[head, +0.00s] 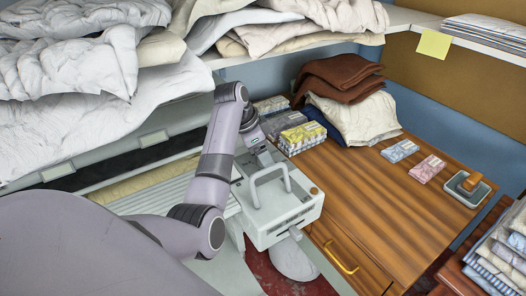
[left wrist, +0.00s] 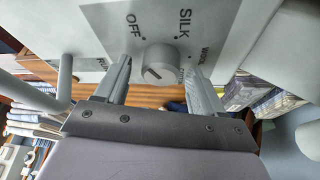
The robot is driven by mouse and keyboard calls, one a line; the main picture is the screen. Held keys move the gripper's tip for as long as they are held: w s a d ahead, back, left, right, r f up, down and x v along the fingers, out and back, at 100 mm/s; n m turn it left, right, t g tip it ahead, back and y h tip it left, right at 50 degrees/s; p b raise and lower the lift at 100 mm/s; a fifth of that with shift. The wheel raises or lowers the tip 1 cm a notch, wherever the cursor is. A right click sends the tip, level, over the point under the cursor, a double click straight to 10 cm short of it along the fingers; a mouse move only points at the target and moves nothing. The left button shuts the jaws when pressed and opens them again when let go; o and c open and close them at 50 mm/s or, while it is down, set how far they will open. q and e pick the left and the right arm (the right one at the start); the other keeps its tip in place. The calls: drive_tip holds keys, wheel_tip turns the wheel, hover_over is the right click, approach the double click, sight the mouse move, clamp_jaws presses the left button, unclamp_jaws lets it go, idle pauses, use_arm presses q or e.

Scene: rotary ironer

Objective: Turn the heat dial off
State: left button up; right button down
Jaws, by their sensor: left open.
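The heat dial (left wrist: 160,62) is a round grey knob with a pale pointer line, on a grey plate printed OFF, SILK and WOOL; another label is partly covered. The pointer line runs slantwise and does not line up with OFF; which end marks the setting I cannot tell. My left gripper (left wrist: 157,70) is open, one finger either side of the dial, with a visible gap on each side. In the head view the white ironer (head: 283,222) stands left of the wooden counter; my arm bends down behind it, and the dial and fingertips are hidden.
A light handle (head: 270,178) rises from the ironer's end. Packets (head: 303,137) and folded brown and cream cloth (head: 345,80) lie close behind it. White bedding (head: 75,65) fills the shelf at left. The wooden counter (head: 365,200) is mostly clear in the middle.

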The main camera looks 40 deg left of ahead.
use_arm(q)
drive_tip(key=shift+c, duration=0.4)
drive_tip(key=c, duration=1)
